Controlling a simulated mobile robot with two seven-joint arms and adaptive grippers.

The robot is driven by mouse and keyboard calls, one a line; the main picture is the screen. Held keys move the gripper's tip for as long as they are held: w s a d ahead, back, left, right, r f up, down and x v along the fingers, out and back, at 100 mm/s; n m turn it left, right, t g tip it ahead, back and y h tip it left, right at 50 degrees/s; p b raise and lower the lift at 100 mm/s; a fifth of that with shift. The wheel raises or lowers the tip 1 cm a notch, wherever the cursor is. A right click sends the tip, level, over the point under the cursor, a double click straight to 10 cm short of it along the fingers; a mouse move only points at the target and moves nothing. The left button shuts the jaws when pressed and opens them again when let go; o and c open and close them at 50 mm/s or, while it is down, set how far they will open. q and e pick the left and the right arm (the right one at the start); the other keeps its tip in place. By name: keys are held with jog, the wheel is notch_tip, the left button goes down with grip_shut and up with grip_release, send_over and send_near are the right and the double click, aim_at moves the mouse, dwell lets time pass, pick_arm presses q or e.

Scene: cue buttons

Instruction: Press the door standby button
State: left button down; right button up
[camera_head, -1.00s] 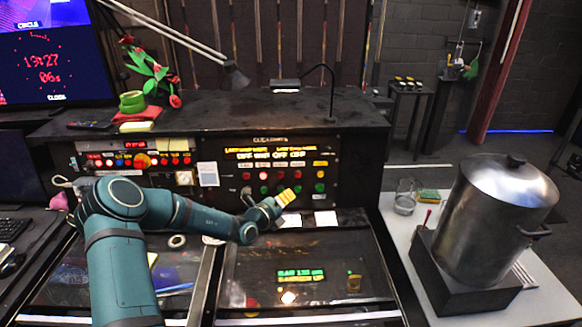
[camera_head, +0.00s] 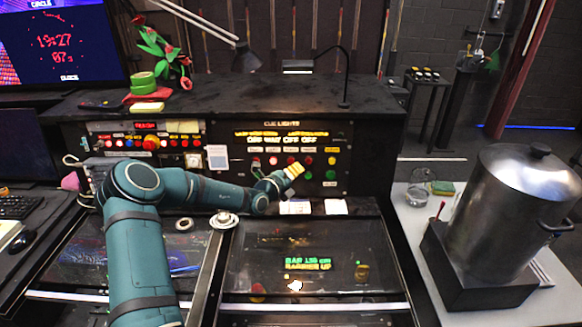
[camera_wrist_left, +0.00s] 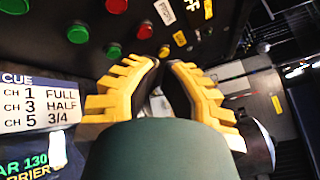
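The cue lights panel (camera_head: 345,150) stands upright at the back of the desk, with rows of red and green buttons. The labels are too small to read, so I cannot tell which button is door standby. My left gripper (camera_head: 298,168) has yellow fingers and is in front of the lower part of the panel, hiding some of it. In the left wrist view, the fingertips (camera_wrist_left: 164,64) come together with nothing between them. My right gripper is out of view.
A cue card (camera_wrist_left: 38,98) shows in the left wrist view. A large metal pot (camera_head: 515,215) stands on a black block at the right.

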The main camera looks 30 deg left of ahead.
aim_at(291, 161)
pick_arm(q)
jog(key=w+a, duration=0.1)
jog(key=w+b, duration=0.1)
jog(key=w, duration=0.1)
jog(key=w+a+b, duration=0.1)
jog(key=shift+w+a+f, duration=0.25)
jog(key=shift+a+f, duration=0.05)
jog(key=shift+f, duration=0.1)
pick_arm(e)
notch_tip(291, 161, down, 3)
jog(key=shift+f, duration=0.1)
pick_arm(q)
jog(key=shift+w+a, duration=0.1)
dwell(0.9)
jog(key=shift+w+a, duration=0.15)
jog(key=shift+w, duration=0.05)
jog(key=shift+w+a+f, duration=0.1)
jog(key=shift+w+a, duration=0.1)
jog(key=shift+w, duration=0.15)
dwell(0.8)
dwell(0.3)
jog(key=shift+s+d+p, duration=0.4)
jog(key=shift+s+p, duration=0.25)
jog(key=shift+s, duration=0.05)
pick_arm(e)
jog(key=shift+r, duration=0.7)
